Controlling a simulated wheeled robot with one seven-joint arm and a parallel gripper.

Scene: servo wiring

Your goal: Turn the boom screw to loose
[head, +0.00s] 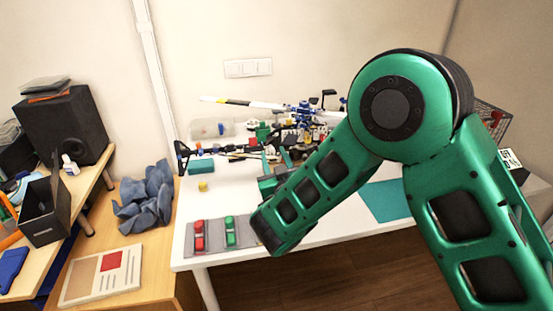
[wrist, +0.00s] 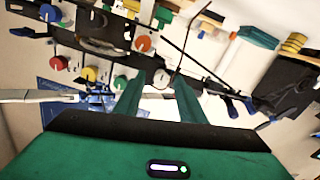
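The model helicopter (head: 303,112) stands on the white table, with its dark tail boom reaching left. My gripper (head: 276,162) is over its near side, mostly hidden by my forearm. In the wrist view, my gripper (wrist: 158,82) has its two teal fingers apart, pointing at the dark frame. A small pale round knob (wrist: 160,77) shows between the fingertips; I cannot tell whether they touch it. An orange-red knob (wrist: 143,43) and a green knob (wrist: 120,84) are close by. No label shows which one is the boom screw.
More knobs sit on the frame, among them a red one (wrist: 60,62) and a yellow one (wrist: 90,73). Thin rods and wires cross near the fingers. A grey mat (head: 213,246) with red and green tools lies at the front left. A teal mat (head: 386,200) lies right.

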